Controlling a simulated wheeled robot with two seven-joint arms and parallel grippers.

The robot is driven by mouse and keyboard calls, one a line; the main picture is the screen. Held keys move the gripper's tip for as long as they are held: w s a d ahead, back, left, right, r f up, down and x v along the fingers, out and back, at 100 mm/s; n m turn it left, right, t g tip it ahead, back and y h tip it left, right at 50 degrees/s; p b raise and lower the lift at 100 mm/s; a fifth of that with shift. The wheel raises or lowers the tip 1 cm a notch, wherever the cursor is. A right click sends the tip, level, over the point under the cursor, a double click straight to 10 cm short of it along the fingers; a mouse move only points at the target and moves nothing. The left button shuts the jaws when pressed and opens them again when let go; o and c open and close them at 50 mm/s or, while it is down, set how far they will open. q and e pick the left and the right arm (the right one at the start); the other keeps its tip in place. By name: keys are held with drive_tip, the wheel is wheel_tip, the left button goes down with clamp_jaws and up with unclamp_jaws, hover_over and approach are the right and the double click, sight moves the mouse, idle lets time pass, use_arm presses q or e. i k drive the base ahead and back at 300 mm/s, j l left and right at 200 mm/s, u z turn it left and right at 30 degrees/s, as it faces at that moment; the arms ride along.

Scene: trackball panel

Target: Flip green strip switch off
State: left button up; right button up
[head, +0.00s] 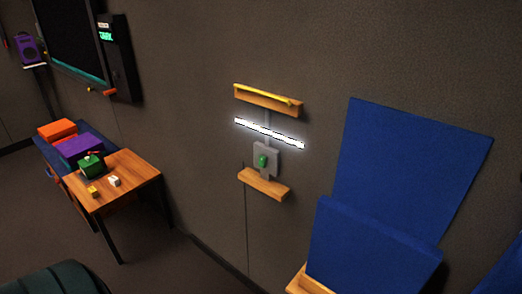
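A green switch (263,161) sits on a grey plate (272,151) on the dark wall, near the middle of the head view. A white light strip (269,132) glows on the wall just above the plate. The switch is small, so which way it is tipped is hard to tell. Neither of my grippers shows in the head view.
Wooden shelves sit above (267,103) and below (264,184) the switch; the upper holds a yellow rod (262,95). Blue panels (410,165) stand at the right. A wooden table (130,172) with small blocks stands left. Dark floor lies between.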

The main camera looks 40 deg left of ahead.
sight(263, 159)
drive_tip(key=j+z, duration=0.15)
drive_tip(key=j, duration=3.55)
drive_tip(key=k, duration=0.1)
